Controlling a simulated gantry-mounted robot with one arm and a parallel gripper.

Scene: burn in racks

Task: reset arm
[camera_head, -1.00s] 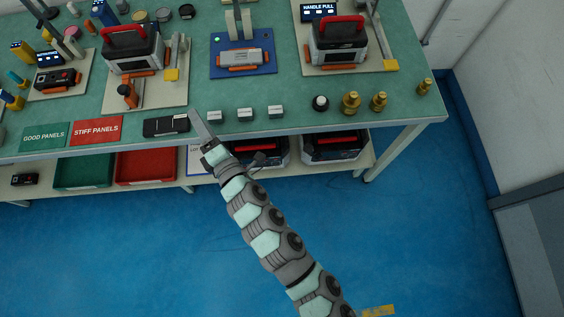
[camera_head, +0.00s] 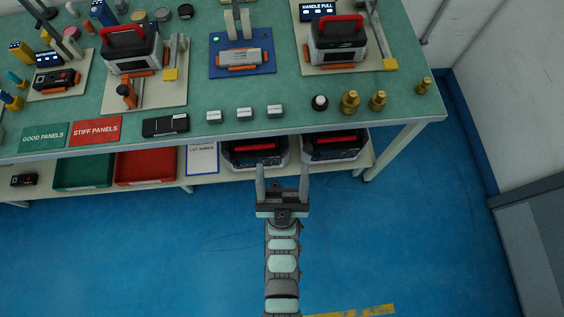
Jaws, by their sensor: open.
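My gripper (camera_head: 282,182) is in the lower middle of the head view, in front of the bench's front edge and over the blue floor side. Its two grey fingers point up the picture toward the bench and stand apart, with nothing between them. My arm runs straight down from it to the bottom edge of the picture.
The green bench (camera_head: 330,108) fills the upper part. Near its front edge lie a black device (camera_head: 165,125), small grey blocks (camera_head: 245,113) and brass weights (camera_head: 350,102). The shelf below holds a red bin (camera_head: 145,168), a green bin (camera_head: 82,174) and black units (camera_head: 333,146). The floor at right is clear.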

